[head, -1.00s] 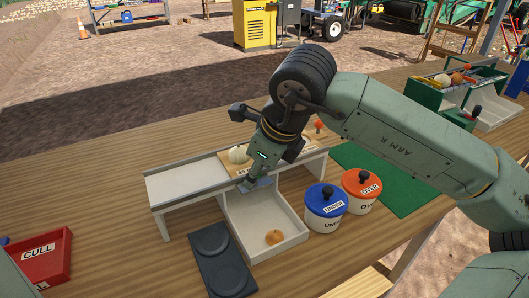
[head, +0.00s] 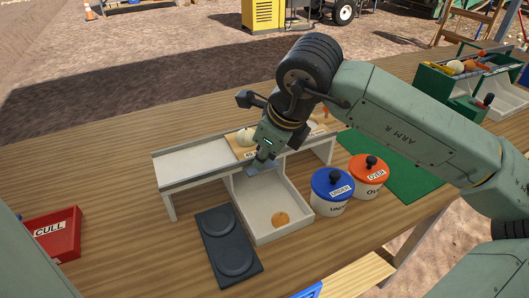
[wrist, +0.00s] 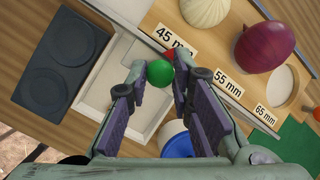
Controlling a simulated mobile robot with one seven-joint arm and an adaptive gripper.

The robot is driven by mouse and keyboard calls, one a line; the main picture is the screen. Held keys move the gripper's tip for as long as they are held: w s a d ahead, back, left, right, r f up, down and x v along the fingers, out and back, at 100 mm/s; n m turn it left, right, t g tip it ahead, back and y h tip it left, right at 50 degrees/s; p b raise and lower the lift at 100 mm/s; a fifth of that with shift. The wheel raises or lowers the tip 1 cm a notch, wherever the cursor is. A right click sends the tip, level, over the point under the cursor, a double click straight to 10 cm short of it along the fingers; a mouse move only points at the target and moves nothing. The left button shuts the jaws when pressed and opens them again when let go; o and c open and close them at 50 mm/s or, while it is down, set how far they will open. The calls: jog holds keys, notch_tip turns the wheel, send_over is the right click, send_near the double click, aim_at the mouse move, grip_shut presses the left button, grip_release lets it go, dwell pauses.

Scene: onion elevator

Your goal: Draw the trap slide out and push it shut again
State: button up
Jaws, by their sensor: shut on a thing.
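A green ball-shaped knob (wrist: 159,72), apparently the trap slide's handle, sits between my fingertips in the wrist view. My gripper (wrist: 158,69) is shut on it, at the front edge of the sizing rack below the 45 mm label (wrist: 175,40). A small red patch shows just behind the knob. The slide's own plate is hidden. In the head view my gripper (head: 262,168) points down at the front of the white rack (head: 195,163), over the back end of the white tray (head: 262,236). A small orange onion (head: 281,218) lies in that tray.
A pale onion (wrist: 205,10) and a red onion (wrist: 267,46) sit on the rack; the 65 mm hole (wrist: 286,86) is empty. A blue-lidded UNDER pot (head: 332,184) and an orange-lidded OVER pot (head: 369,170) stand right. A dark two-ring plate (head: 229,245) lies left of the tray.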

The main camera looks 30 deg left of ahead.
grip_shut()
jog(key=shift+s+d, duration=0.1)
jog(key=shift+s+d+b, duration=0.35)
jog(key=shift+s+d, duration=0.3)
jog(key=shift+d, duration=0.5)
jog(key=shift+s+d+b, duration=0.3)
jog(key=shift+s+d, duration=0.4)
jog(key=shift+d, duration=0.45)
jog(key=shift+s+d+b, duration=0.35)
jog(key=shift+s+d, duration=0.3)
jog(key=shift+d, duration=0.5)
jog(key=shift+s+d+f, duration=0.1)
jog(key=shift+f, duration=0.05)
